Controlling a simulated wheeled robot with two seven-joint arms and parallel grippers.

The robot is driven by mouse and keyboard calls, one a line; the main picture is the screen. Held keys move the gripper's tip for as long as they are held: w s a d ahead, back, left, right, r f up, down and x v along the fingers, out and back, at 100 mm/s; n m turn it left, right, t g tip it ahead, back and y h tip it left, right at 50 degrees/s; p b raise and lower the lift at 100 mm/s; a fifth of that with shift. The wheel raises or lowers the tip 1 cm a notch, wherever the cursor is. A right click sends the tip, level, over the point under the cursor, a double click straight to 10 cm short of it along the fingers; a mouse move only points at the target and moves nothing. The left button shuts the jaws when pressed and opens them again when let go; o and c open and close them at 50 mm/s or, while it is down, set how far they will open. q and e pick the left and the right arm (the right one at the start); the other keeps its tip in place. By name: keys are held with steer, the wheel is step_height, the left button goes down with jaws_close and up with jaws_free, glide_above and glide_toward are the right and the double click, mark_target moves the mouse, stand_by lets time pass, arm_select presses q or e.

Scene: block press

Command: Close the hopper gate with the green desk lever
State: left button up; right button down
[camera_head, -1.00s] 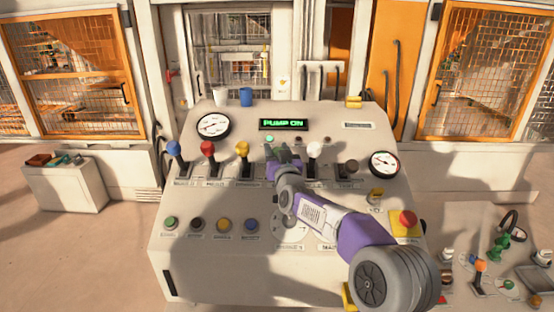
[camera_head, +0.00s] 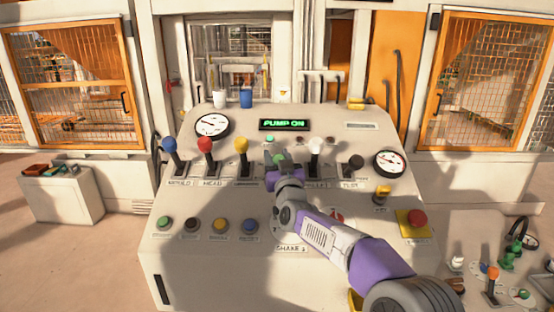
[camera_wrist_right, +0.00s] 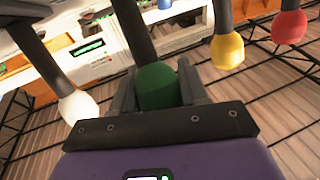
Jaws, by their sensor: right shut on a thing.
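The green desk lever has a round green knob (camera_wrist_right: 157,86) on a dark stem in the right wrist view. In the head view a bit of the green knob (camera_head: 279,160) shows at the fingertips, between the yellow and white levers. My right gripper (camera_head: 277,159) is shut on this knob, with one grey finger on each side of it in the right wrist view (camera_wrist_right: 157,88). The lever's base and label are hidden behind the gripper and arm. My left gripper is not in view. I cannot pick out the hopper gate.
The sloped desk (camera_head: 210,270) carries blue (camera_head: 169,146), red (camera_head: 205,145), yellow (camera_head: 241,146), white (camera_head: 315,146) and black (camera_head: 357,161) levers. The white and yellow ones flank my gripper. A display (camera_head: 284,125) reads "PUMP ON". A red button (camera_head: 417,217) sits at right.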

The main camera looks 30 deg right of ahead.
steer(key=c, duration=0.9)
jaws_free()
steer(key=shift+r, duration=0.1)
steer(key=o, duration=0.3)
steer(key=shift+s+a, duration=0.1)
steer(key=shift+s, duration=0.05)
steer(key=shift+b+v, duration=0.4)
steer(key=shift+v, duration=3.3)
